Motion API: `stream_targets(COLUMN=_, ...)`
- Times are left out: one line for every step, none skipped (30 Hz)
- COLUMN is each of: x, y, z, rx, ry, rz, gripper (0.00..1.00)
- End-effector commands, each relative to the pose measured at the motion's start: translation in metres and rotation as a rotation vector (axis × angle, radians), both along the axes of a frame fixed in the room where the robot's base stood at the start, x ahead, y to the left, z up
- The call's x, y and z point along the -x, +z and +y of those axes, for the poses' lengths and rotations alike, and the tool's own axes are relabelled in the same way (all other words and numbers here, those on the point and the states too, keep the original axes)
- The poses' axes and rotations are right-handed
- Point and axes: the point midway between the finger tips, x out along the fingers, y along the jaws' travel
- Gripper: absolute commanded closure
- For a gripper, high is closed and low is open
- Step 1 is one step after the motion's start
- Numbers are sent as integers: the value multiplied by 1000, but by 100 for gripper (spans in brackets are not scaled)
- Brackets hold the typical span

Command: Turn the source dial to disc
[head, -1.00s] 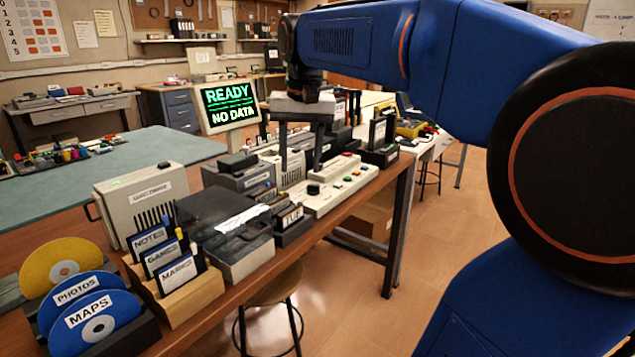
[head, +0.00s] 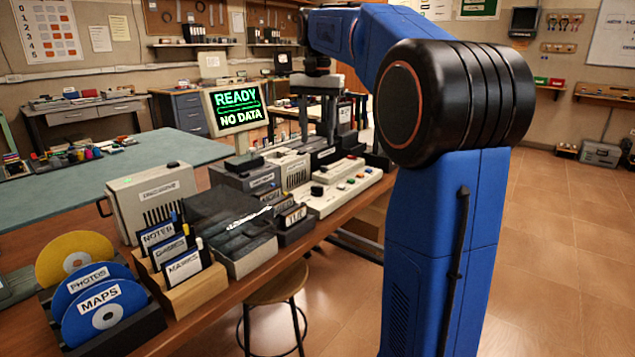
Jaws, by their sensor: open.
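A pale control panel (head: 340,187) lies on the wooden bench, with a black dial (head: 317,189) at its left end and several small coloured buttons. I take this dial to be the source dial; its markings and setting are too small to read. My gripper (head: 316,138) points down, open and empty, with its two fingers apart. It appears above and behind the panel, clear of the dial.
Discs labelled PHOTOS and MAPS (head: 104,309) stand in a rack at the front left. Beside them are a wooden card holder (head: 190,290), a grey drive box (head: 152,203) and a dark-lidded case (head: 243,255). A stool (head: 277,285) stands at the bench's front. The floor at right is clear.

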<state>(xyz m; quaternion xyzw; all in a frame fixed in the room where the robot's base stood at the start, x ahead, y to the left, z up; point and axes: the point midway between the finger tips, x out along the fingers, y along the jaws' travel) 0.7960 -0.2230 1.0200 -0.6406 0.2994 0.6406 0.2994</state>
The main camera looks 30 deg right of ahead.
Motion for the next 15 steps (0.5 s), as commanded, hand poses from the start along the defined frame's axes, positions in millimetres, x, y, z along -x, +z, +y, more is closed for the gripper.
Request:
stream_targets(x=1, y=-9, z=0, rx=-1, ry=0, rz=3, gripper=53)
stream_targets(x=0, y=-15, z=0, rx=-1, ry=0, rz=3, gripper=53)
stream_targets(x=1, y=-22, z=0, rx=-1, ry=0, rz=3, gripper=53)
stream_targets(x=1, y=-28, z=0, rx=-1, ry=1, rz=3, gripper=53)
stream_targets(x=0, y=-33, z=0, rx=-1, ry=1, rz=2, gripper=53)
stream_targets(x=1, y=-40, z=0, rx=-1, ry=1, rz=3, gripper=53)
stream_targets(x=0, y=-45, z=0, rx=-1, ry=1, rz=2, gripper=53)
stream_targets(x=1, y=-50, z=0, rx=0, ry=1, rz=3, gripper=53)
stream_targets(x=1, y=-57, z=0, rx=0, ry=1, rz=3, gripper=53)
stream_targets(x=0, y=-63, z=0, rx=-1, ry=1, rz=2, gripper=53)
stream_targets(x=1, y=-68, z=0, rx=-1, ry=1, rz=3, gripper=53)
stream_targets(x=0, y=-75, z=0, rx=-1, ry=1, rz=2, gripper=53)
stream_targets(x=1, y=-80, z=0, rx=-1, ry=1, rz=2, gripper=53)
stream_targets(x=1, y=-86, z=0, rx=0, ry=1, rz=3, gripper=53)
stream_targets(x=1, y=-93, z=0, rx=-1, ry=1, rz=2, gripper=53)
